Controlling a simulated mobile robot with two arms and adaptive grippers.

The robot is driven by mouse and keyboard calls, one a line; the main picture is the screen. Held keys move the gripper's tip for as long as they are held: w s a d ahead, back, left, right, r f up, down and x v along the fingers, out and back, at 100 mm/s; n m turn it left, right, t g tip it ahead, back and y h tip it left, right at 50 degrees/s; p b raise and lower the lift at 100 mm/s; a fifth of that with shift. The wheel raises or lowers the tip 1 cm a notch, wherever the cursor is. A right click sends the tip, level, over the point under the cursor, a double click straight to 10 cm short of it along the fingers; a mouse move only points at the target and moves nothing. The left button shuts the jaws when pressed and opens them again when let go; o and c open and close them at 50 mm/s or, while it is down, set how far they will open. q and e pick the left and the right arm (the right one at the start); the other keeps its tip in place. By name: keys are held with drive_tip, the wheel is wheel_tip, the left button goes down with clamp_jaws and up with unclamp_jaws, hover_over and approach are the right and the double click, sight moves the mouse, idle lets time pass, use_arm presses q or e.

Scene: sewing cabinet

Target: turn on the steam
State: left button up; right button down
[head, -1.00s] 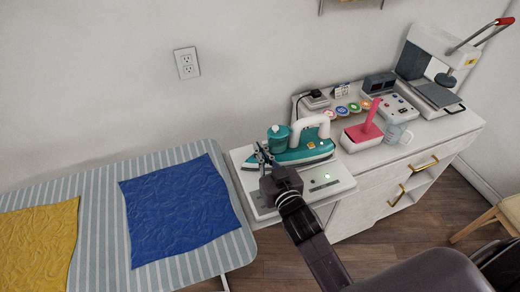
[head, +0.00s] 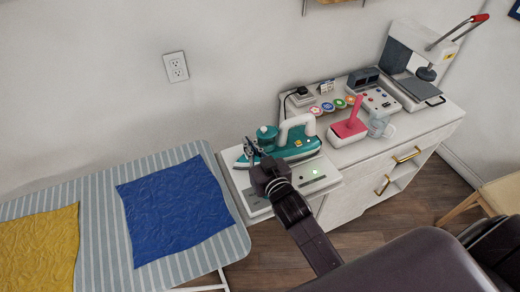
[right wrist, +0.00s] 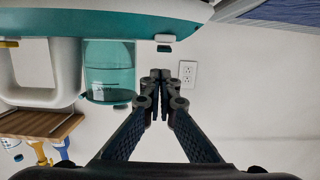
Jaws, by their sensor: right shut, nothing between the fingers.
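A teal iron (head: 297,152) with a white handle (head: 298,125) and a teal tank (head: 267,133) rests on a white station (head: 250,198). The station's front panel shows a small green light (head: 316,171). My right gripper (head: 251,148) is shut and empty at the iron's left front, close to the tank. In the right wrist view the shut fingertips (right wrist: 160,76) are in line with a small white-and-dark knob (right wrist: 165,43) beside the tank (right wrist: 108,70). I cannot tell whether they touch it. The hand hides part of the station. My left gripper is not in view.
A striped ironing board (head: 92,195) with blue cloth (head: 175,208) and yellow cloth (head: 38,250) lies left. On the white cabinet (head: 400,150) are a pink-topped tray (head: 348,128), a clear cup (head: 378,125) and a heat press (head: 412,60). A wall outlet (head: 176,66) is behind.

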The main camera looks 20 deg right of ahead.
wheel_tip(320, 180, up, 2)
drive_tip(key=shift+w+r+p, duration=0.15)
drive_tip(key=shift+r+p, duration=0.05)
drive_tip(key=shift+p, duration=0.4)
drive_tip(key=shift+s+f+b, duration=0.3)
drive_tip(key=shift+s+b, duration=0.4)
drive_tip(key=shift+s, duration=0.2)
use_arm(q)
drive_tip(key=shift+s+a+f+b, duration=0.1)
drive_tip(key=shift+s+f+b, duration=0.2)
drive_tip(key=shift+b, duration=0.55)
use_arm(e)
drive_tip(key=s+r, duration=0.3)
drive_tip(key=s, duration=0.4)
drive_tip(key=shift+s+r, duration=0.25)
drive_tip(key=shift+s, duration=0.15)
drive_tip(key=shift+d, duration=0.1)
